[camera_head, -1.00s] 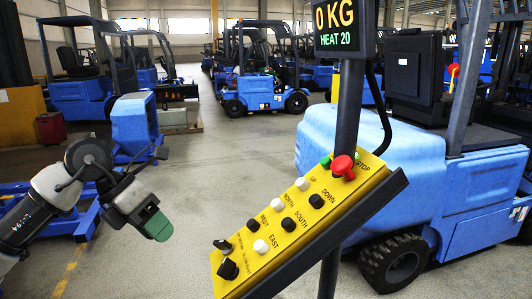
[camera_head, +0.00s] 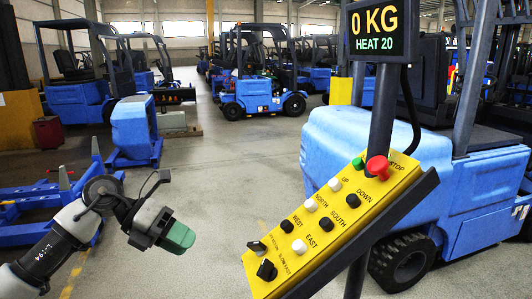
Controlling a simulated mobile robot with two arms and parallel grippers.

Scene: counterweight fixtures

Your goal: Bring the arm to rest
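My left arm comes in from the lower left. Its gripper (camera_head: 178,238) has a dark grey body and a green tip, and it points right and slightly down. It hangs in open air above the grey floor, left of the yellow control box and apart from it. The tip shows as one green block, so I cannot tell whether the fingers are open or shut. I see nothing held in it. My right gripper is not in view.
A tilted yellow control box (camera_head: 330,222) with several buttons and a red stop knob hangs on a dark post below a display (camera_head: 376,32) reading "0 KG, HEAT 20". A blue forklift (camera_head: 470,195) stands behind it. Blue frames (camera_head: 45,205) lie at left. The middle floor is clear.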

